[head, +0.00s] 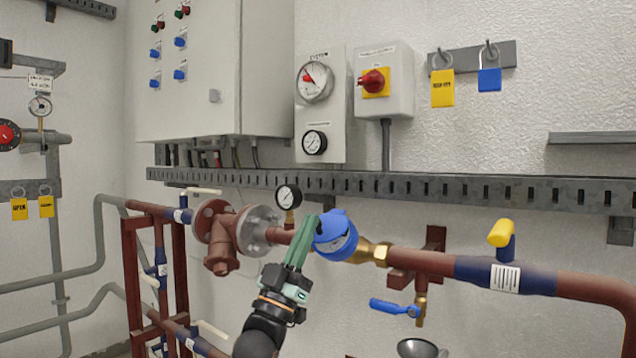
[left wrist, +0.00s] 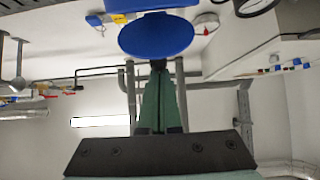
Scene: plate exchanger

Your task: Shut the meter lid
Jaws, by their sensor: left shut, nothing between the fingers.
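The meter (head: 338,243) is a blue round body on the brown pipe, with a brass fitting on its right. Its blue lid (head: 328,222) shows at the top, and part of the pale dial face is visible below it. I cannot tell exactly how far the lid stands open. My left gripper (head: 311,220) has green fingers, shut and empty, with the tips at the meter's upper left edge. In the left wrist view a blue oval disc (left wrist: 157,36) lies just beyond the fingertips (left wrist: 158,68). Contact cannot be told. My right gripper is not in view.
A small pressure gauge (head: 288,197) and a brown flange (head: 259,229) stand left of the meter. A blue-handled valve (head: 393,307) hangs at lower right, and a yellow-handled valve (head: 502,238) stands farther right. A slotted grey rail (head: 440,187) runs above along the wall.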

